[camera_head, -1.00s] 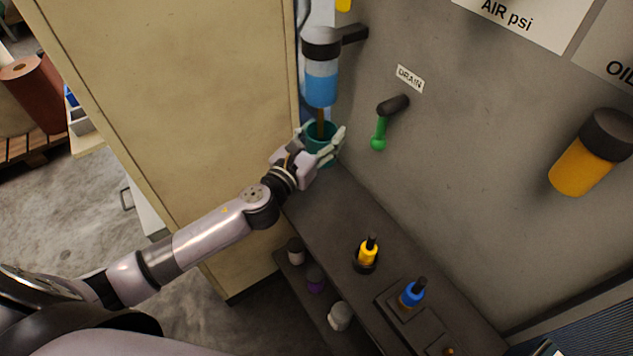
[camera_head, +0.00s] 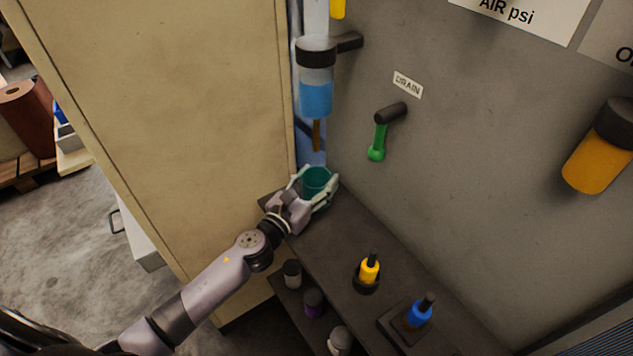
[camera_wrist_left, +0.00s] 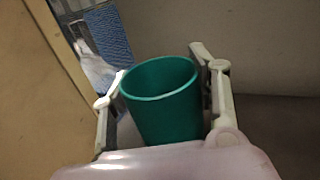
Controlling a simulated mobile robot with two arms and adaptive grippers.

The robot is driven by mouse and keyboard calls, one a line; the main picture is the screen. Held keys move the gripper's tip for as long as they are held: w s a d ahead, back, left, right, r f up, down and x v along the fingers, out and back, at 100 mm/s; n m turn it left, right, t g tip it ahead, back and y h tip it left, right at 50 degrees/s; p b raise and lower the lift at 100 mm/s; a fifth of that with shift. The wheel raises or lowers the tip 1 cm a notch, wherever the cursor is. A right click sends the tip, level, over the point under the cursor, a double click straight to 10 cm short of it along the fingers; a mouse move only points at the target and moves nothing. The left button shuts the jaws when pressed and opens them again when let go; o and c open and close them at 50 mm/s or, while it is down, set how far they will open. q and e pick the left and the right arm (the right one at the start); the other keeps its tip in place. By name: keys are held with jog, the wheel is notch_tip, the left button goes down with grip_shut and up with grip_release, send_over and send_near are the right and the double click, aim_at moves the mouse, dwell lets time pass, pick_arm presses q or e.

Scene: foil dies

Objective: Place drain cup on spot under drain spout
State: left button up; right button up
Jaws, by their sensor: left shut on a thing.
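The drain cup (camera_head: 317,183) is a teal, open-topped cup, upright and empty as far as its inside shows. My left gripper (camera_head: 313,190) is shut around it, with a finger on each side. The left wrist view shows the cup (camera_wrist_left: 163,100) between the two pale fingers. The brown drain spout (camera_head: 316,135) hangs below a clear bowl of blue liquid (camera_head: 316,97), and the cup is below the spout's tip with a gap. The cup is at the far end of the dark shelf (camera_head: 345,222); whether its base touches is hidden. My right gripper is not in view.
A green-handled valve (camera_head: 378,140) by the DRAIN label (camera_head: 408,84) sticks out from the grey wall. A tan cabinet (camera_head: 180,120) stands close on the left. Yellow (camera_head: 368,270) and blue (camera_head: 418,312) bottles stand farther along the shelf. The shelf between is clear.

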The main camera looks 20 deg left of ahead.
pick_arm(q)
jog(key=shift+f, duration=0.15)
jog(key=o, duration=1.3)
jog(key=shift+r, duration=0.3)
jog(key=b+v, duration=0.1)
jog(key=v, duration=0.4)
jog(key=b+v, duration=0.1)
jog(key=v, duration=0.4)
jog(key=shift+s+f, duration=0.2)
jog(key=shift+s, duration=0.2)
jog(key=shift+s+a+r+b, duration=0.25)
jog(key=shift+s+b, duration=0.1)
jog(key=shift+s, duration=0.25)
jog(key=shift+f, duration=0.1)
